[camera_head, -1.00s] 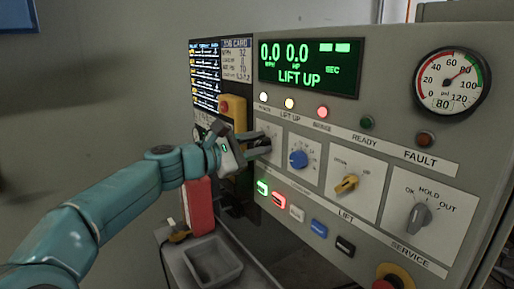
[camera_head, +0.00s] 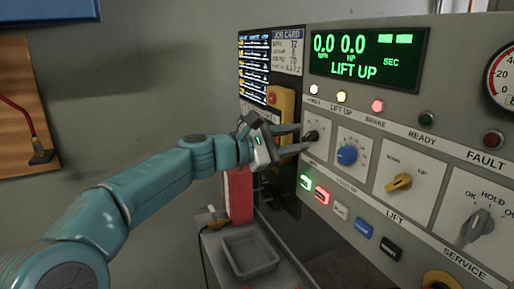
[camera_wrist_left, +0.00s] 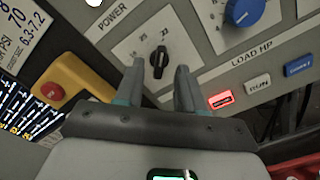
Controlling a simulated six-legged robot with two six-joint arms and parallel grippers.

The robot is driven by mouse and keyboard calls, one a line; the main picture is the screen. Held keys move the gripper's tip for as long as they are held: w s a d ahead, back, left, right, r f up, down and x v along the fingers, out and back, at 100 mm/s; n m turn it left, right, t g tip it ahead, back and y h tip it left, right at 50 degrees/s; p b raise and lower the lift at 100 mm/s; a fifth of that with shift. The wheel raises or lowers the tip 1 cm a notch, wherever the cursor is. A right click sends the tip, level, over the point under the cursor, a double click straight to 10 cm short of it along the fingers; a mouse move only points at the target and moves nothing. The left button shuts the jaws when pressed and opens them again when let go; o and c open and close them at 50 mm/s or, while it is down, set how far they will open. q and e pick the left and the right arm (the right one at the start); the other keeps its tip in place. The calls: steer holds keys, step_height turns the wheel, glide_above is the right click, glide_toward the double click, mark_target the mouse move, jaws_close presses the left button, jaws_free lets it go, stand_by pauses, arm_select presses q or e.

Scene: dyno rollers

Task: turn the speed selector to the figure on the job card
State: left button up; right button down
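The speed selector is a small black knob (camera_head: 311,136) on a white plate at the left of the panel's knob row. In the wrist view the two fingertips (camera_wrist_left: 160,68) lie on either side of the knob, with gaps showing; I cannot tell any contact. The job card (camera_head: 287,50) is at the panel's upper left; its figures are blurred. My right gripper is not in view.
A blue knob (camera_head: 347,155) and a yellow knob (camera_head: 399,182) sit to the right of the selector. Lit push buttons (camera_head: 322,196) lie below. A yellow box with a red button (camera_head: 281,100) is close behind the gripper. A grey tray (camera_head: 250,254) is below.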

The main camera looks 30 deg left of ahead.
arm_select(q)
steer(key=b+v, duration=0.1)
steer(key=v, duration=1.2)
steer(key=shift+s, duration=0.2)
steer(key=shift+a, duration=0.15)
